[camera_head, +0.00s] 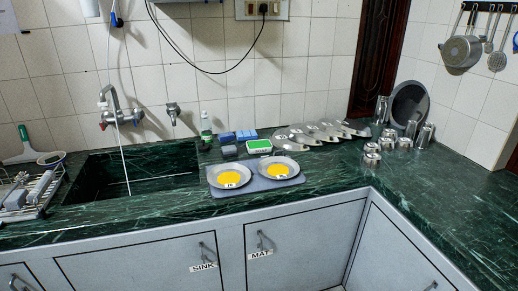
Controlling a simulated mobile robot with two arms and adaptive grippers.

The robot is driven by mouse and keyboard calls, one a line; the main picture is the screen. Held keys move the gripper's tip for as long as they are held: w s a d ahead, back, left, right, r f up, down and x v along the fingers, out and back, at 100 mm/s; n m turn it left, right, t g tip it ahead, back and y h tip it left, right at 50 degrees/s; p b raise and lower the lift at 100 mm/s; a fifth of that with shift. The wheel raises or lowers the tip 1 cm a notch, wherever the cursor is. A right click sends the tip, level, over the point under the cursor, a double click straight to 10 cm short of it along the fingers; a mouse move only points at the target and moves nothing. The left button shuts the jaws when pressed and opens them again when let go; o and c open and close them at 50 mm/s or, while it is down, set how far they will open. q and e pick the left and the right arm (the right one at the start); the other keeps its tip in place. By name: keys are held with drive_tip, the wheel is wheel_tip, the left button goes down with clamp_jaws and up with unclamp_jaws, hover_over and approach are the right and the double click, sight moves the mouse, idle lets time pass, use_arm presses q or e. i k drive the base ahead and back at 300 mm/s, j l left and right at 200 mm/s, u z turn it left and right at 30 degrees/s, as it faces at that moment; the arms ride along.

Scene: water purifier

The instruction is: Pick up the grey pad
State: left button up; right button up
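A small grey block (229,150), possibly the grey pad, lies on the dark green counter behind the left plate. Blue blocks (246,135) lie just behind it, and a green-topped white block (259,146) is to its right. These are too small to identify surely. A flat grey mat (256,186) near the counter's front edge carries two metal plates, a left one (213,176) and a right one (292,163), each with a yellow area in its middle. Neither of my grippers is in view.
The sink (130,172) is left of the mat, below a tap (113,107). A soap bottle (206,125) stands behind. Several plates (318,132) lie back right, near steel cups (389,140). A dish rack (30,195) is far left. The right counter is clear in front.

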sight(227, 151)
drive_tip(key=i+j+z, duration=0.25)
drive_tip(key=i, duration=0.25)
drive_tip(key=i+j+z, duration=0.15)
drive_tip(key=i+z, duration=0.15)
drive_tip(key=i, duration=0.2)
